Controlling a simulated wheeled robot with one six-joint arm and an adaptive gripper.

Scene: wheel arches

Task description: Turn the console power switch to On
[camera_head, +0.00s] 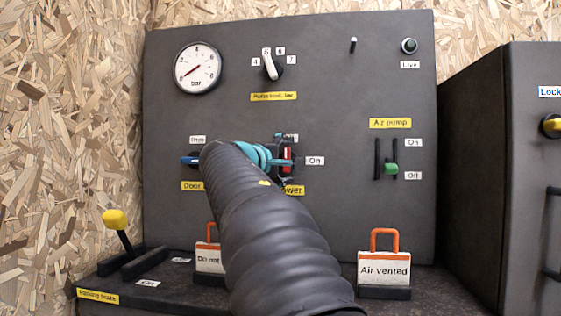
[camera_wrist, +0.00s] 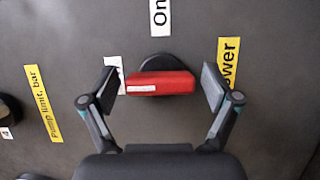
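The power switch has a red handle (camera_wrist: 160,84) with a white stripe near one end, on a round black base. In the head view the red handle (camera_head: 288,158) stands upright, its lower part close to the yellow Power label (camera_head: 293,190). The On label (camera_head: 315,160) is to its right; another label above it is partly hidden. In the wrist view the striped end points left, toward a half-hidden white label. My gripper (camera_wrist: 160,72) is open at the panel, one finger beyond each end of the handle. Finger contact is unclear.
The Door switch (camera_head: 191,160) is close left of my arm, partly hidden. The air pump lever (camera_head: 390,169) is to the right. A pressure gauge (camera_head: 197,67) and limit knob (camera_head: 270,65) are above. The Air vented tag (camera_head: 384,268) and yellow-knobbed brake lever (camera_head: 116,220) stand below.

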